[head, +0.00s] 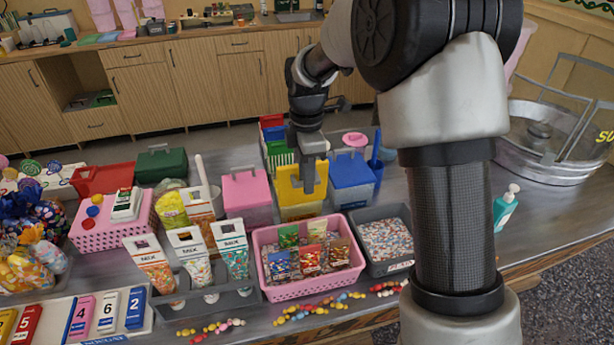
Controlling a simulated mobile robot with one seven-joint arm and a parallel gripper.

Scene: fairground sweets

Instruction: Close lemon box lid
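The yellow lemon box (300,212) stands on the metal counter between a pink-lidded box and a blue-lidded box. Its yellow lid (283,186) shows above the body as a broad yellow face. I cannot tell from this angle whether it lies flat or is tilted up. My gripper (308,188) points down in front of the lid and hides part of it. I cannot tell whether the fingers touch the lid, or how far apart they are.
The pink-lidded box (247,189) is close on the left and the blue-lidded box (350,170) close on the right. In front are a pink basket (307,289) of packets and a grey tub (402,266) of sweets. Loose sweets (320,306) lie near the front edge.

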